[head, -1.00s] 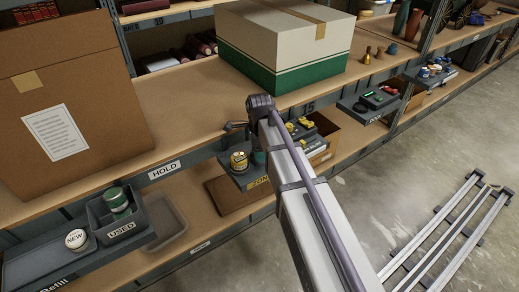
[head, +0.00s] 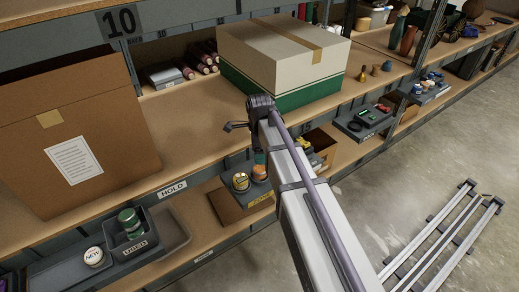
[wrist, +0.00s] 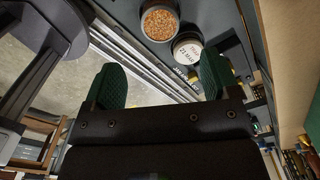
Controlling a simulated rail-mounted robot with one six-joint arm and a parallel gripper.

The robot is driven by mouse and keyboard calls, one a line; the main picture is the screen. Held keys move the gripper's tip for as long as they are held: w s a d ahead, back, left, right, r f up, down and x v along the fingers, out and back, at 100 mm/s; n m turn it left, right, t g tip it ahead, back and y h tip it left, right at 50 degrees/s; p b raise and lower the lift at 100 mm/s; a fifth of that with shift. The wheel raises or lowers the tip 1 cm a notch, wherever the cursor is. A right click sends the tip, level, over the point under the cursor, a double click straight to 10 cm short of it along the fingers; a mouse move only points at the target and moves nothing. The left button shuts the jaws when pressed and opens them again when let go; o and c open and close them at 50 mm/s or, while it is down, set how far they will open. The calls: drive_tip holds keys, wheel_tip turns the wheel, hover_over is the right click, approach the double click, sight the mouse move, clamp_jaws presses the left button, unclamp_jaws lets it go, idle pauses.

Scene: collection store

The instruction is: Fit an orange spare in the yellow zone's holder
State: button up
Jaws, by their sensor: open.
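My gripper (wrist: 160,75) shows in the wrist view with its two green finger pads wide apart and nothing between them. Beyond the fingertips stand a round canister of orange granules (wrist: 160,23) and a white-lidded canister (wrist: 187,48) on a grey surface. In the head view the yellow-labelled zone (head: 261,199) is a grey ledge on the lower shelf, left of my arm. My fingers are hidden in the head view; whether a holder there is empty I cannot tell.
At lower left are a canister marked NEW (head: 94,257) on a tray and a grey USED bin (head: 128,249) with a green canister (head: 130,221). A brown carton (head: 120,110) and a white-green box (head: 284,60) stand on the upper shelf. Floor rails (head: 440,240) lie at right.

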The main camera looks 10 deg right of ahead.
drive_tip(key=s+r+n, duration=0.3)
drive_tip(key=s+n, duration=1.5)
drive_tip(key=n, duration=0.2)
wheel_tip(320, 180, up, 12)
drive_tip(key=p, duration=1.3)
drive_tip(key=shift+w+f, duration=0.15)
drive_tip(key=shift+w, duration=0.05)
